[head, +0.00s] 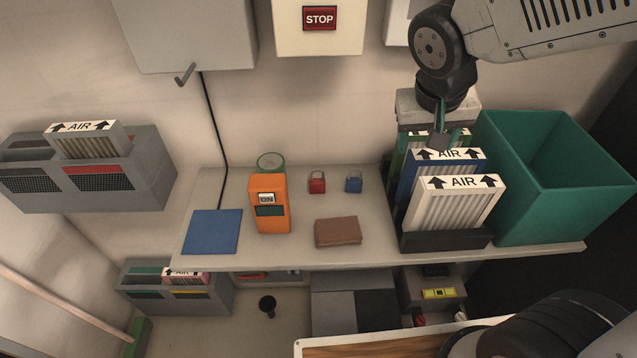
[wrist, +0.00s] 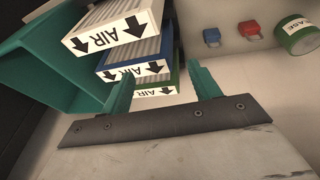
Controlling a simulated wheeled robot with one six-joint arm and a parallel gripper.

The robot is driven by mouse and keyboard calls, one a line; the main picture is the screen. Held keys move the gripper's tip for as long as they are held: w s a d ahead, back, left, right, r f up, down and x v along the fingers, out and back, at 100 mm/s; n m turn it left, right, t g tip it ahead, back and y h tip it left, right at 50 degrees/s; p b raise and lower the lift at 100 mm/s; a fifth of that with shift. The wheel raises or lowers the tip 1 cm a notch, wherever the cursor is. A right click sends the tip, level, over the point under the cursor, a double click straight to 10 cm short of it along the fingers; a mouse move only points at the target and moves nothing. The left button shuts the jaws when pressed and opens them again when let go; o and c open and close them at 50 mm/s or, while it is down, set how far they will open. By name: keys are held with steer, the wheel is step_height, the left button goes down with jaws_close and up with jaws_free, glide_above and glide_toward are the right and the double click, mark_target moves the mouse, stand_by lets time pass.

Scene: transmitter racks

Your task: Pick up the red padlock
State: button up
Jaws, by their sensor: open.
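The red padlock (head: 317,184) stands on the grey shelf (head: 370,225), near the wall, between a green-rimmed can and a blue padlock (head: 353,183). In the wrist view the red padlock (wrist: 250,30) is at the upper right, between the blue padlock (wrist: 212,36) and the can. My gripper (head: 445,122) is above the upright air filters, to the right of both padlocks and apart from them. In the wrist view my gripper's two green fingers (wrist: 157,86) are spread with nothing held between them.
Air filters (head: 462,208) stand in a rack beside a teal bin (head: 556,180) at the right. An orange device (head: 269,204), brown wallet-like block (head: 338,232), blue mat (head: 212,231) and the can (head: 270,162) are on the shelf.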

steer(key=w+a+f, duration=0.6)
steer(key=a, duration=0.1)
steer(key=t+y, duration=0.1)
steer(key=y, duration=0.1)
glide_above(317, 181)
steer(key=s, duration=0.3)
step_height(317, 181, down, 8)
steer(key=shift+n, duration=0.4)
steer(key=x, duration=0.8)
steer(key=shift+w+r, duration=0.15)
steer(key=shift+w, duration=0.1)
steer(key=shift+t, duration=0.3)
steer(key=c, duration=1.1)
steer(key=shift+r, duration=0.2)
